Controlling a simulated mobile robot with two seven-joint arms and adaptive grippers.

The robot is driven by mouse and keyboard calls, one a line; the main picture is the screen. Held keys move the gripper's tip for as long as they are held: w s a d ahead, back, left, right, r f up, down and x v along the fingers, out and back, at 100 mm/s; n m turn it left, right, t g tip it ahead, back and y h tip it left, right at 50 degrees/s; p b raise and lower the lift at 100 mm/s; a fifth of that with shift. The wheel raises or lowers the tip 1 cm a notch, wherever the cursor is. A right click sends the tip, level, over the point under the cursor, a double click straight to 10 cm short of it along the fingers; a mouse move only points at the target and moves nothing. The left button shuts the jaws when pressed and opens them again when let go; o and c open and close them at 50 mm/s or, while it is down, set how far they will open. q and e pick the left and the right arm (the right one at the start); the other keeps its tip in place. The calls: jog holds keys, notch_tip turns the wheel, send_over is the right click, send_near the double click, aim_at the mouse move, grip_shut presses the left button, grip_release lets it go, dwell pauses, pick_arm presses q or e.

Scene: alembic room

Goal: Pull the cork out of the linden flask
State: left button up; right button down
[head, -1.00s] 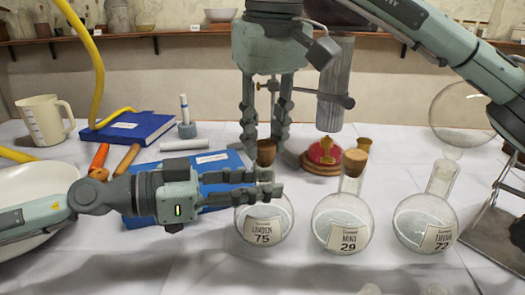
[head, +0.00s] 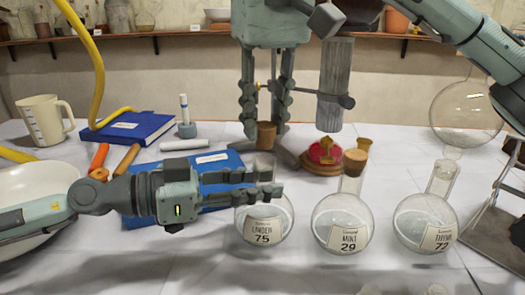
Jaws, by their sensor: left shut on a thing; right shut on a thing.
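The linden flask (head: 264,218) is a round clear flask labelled "LINDEN 75", upright on the white table. My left gripper (head: 275,183) comes in from the left and is shut on the flask's neck. My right gripper (head: 265,135) points down from above and is shut on the brown cork (head: 266,134). The cork is out of the flask and hangs above the neck, with a visible gap between them. The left fingers hide part of the neck.
The mint flask (head: 342,224), with a cork, and the open thyme flask (head: 426,220) stand to the right. Behind are a blue book (head: 222,159), a red cushion-like object (head: 323,152) and a metal cylinder (head: 330,90). A white bowl (head: 35,190) is at left.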

jog(key=shift+r, duration=0.55)
pick_arm(q)
jog(key=o, duration=1.1)
jog(key=shift+a, duration=0.1)
